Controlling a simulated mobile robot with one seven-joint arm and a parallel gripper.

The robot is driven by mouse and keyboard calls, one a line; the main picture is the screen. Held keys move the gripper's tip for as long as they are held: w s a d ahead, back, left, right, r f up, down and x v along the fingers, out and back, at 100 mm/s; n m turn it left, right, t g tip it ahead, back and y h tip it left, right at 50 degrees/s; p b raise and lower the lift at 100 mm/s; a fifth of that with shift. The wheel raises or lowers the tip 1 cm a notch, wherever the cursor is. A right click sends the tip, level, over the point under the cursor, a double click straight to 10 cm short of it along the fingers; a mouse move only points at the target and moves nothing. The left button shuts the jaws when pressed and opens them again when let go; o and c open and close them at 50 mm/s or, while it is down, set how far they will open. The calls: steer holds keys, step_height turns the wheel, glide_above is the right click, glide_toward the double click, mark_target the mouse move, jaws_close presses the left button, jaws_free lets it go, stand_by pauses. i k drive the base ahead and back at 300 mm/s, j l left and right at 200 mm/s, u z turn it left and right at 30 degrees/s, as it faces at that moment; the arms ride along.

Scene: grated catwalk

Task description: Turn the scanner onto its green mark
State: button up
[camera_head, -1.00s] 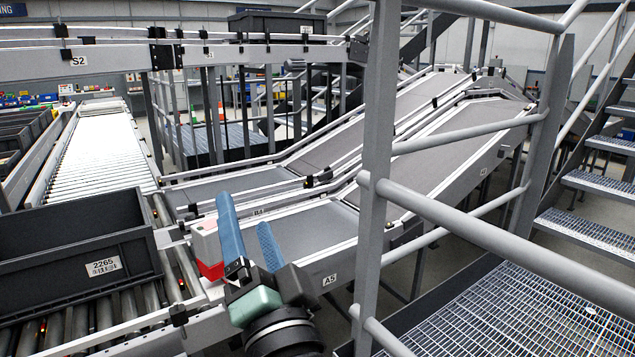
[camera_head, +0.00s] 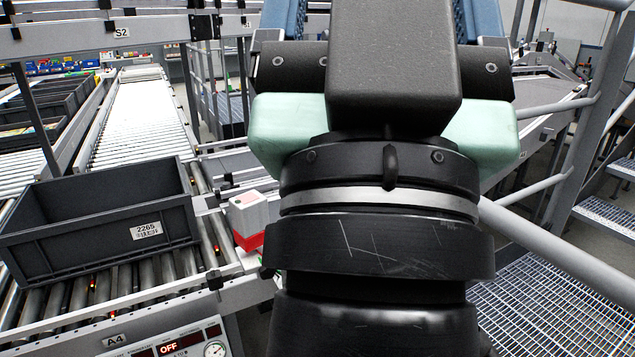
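A small box-shaped device, white above and red below, is the likely scanner (camera_head: 249,215). It stands on the conveyor's side frame, right of the grey tote, and its right side is close to or partly behind my wrist in this view. I cannot make out a green mark for certain. My gripper (camera_head: 385,14) is large in the foreground, up and to the right of the device. Its two blue fingers are spread wide apart and point away from the camera. Their tips are cut off or hidden, and I see nothing held. It is not touching the device.
A grey tote (camera_head: 100,225) labelled 2265 sits on the rollers at left. A control panel (camera_head: 175,342) reading OFF, with a gauge, is below. A grey handrail (camera_head: 560,250) and grated walkway (camera_head: 545,310) lie at right. My arm hides the middle conveyors.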

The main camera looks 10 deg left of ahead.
mark_target(249, 210)
steer(key=i+j, duration=0.15)
steer(key=j, duration=0.2)
steer(key=i+j, duration=0.35)
steer(key=j, duration=0.3)
steer(key=i+j, duration=0.15)
steer(key=j, duration=0.2)
steer(key=l+z, duration=0.05)
